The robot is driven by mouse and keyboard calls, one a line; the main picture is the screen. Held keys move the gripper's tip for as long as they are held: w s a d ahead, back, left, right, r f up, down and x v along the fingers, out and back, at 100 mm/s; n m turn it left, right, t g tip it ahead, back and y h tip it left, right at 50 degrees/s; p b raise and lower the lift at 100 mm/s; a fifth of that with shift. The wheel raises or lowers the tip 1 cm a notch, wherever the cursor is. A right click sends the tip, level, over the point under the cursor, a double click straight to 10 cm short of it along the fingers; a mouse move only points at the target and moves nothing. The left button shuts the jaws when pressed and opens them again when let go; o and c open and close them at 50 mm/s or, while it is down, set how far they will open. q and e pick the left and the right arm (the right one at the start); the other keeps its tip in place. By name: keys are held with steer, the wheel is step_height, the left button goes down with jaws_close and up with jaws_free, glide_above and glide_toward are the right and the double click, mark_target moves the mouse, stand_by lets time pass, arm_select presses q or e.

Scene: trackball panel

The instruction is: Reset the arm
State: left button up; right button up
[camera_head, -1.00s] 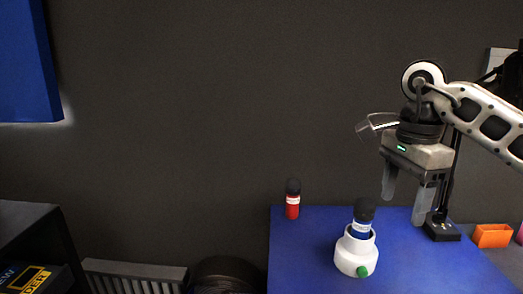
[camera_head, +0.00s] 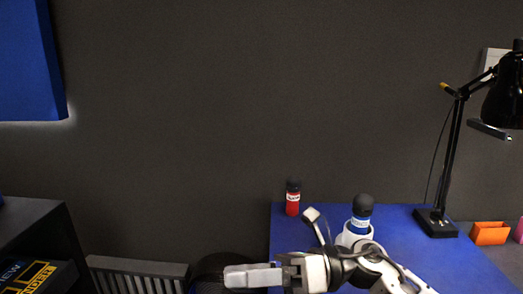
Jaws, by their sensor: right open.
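My right arm (camera_head: 372,268) comes in low over the front of the blue table. Its gripper (camera_head: 235,277) points left at the bottom of the view, past the table's left edge. It is open and holds nothing. My right arm hides the lower part of the holder. A red bottle (camera_head: 292,205) with a black cap stands near the table's back left corner. My left gripper is out of view.
The blue table (camera_head: 405,232) has bare room between the holder and a black desk lamp (camera_head: 437,222). An orange box (camera_head: 489,233) sits at the right.

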steer(key=w+d+f+m+t+h, duration=0.25)
steer(key=d+f+m+t, duration=0.2)
steer(key=m+t, duration=0.8)
steer(key=w+d+f+m+t+h, duration=0.1)
steer(key=d+f+m+t+h, duration=0.35)
steer(key=m, duration=1.25)
steer(key=s+d+f+m+g+h, duration=0.2)
steer(key=s+d+f+m+h, duration=0.2)
steer(key=s+f+m, duration=0.3)
steer(key=s+d+f+m+g+h, duration=0.2)
steer(key=s+d+f+m+h, duration=0.2)
steer(key=f, duration=1)
steer(key=s+m, duration=0.3)
steer(key=m, duration=0.1)
steer(key=shift+s+d+f+m, duration=0.15)
steer(key=shift+s+f+m, duration=0.1)
steer(key=shift+s+m, duration=0.1)
